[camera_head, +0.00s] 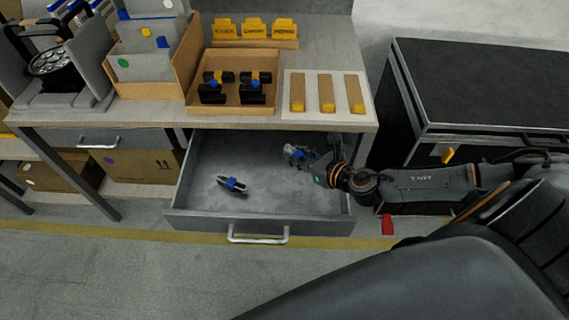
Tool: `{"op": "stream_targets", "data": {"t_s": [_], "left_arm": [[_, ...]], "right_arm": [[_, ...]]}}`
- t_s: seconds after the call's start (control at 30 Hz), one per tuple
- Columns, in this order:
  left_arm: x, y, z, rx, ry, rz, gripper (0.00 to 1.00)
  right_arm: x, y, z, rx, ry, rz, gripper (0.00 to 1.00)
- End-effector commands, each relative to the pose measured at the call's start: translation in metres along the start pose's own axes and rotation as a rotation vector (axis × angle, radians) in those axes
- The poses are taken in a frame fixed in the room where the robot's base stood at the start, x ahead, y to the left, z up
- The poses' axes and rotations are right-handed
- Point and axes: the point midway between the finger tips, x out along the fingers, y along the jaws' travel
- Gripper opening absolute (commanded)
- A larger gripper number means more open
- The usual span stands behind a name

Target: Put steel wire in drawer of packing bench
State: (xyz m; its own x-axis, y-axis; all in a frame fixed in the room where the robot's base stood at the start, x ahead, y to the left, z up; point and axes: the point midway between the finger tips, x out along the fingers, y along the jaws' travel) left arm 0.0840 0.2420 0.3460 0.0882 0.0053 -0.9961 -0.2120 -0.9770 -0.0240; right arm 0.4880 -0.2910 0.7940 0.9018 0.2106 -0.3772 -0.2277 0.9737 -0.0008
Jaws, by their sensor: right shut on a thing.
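The packing bench (150,118) has its grey drawer (205,218) pulled open. My right gripper (308,162) reaches into the drawer from the right. It is shut on a small grey item with blue on it, which looks like steel wire (293,152), held in the back right part of the drawer. I cannot tell whether it touches the drawer floor. Another small dark item with a blue band (233,185) lies on the drawer floor, left of the gripper. My left gripper is not in view.
On the bench top are a cardboard tray (231,109) with black and blue parts, a white board (313,113) with yellow-tipped blocks, and a divided box (150,75). A black case (480,85) stands to the right. The drawer's middle and front right are clear.

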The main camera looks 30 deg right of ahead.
Motion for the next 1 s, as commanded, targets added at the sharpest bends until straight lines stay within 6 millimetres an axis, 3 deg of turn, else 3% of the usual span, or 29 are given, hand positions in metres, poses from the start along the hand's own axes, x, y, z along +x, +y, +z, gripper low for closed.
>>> {"op": "stream_targets", "data": {"t_s": [0.1, 0.2, 0.47, 0.63, 1.0], "left_arm": [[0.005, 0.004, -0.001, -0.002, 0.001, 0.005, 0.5], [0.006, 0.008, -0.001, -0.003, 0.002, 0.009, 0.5], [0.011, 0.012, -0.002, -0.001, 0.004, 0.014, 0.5], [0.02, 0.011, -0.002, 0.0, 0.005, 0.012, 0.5], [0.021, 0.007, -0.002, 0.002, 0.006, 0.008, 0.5]], "right_arm": [[0.028, 0.003, -0.017, 0.002, 0.0, -0.002, 0.0], [0.044, 0.005, -0.026, 0.001, 0.0, -0.001, 0.0], [0.065, 0.008, -0.038, 0.001, 0.001, -0.001, 0.0], [0.073, 0.007, -0.062, -0.001, 0.002, -0.003, 0.0], [0.074, 0.007, -0.067, 0.0, 0.002, -0.002, 0.0]]}}
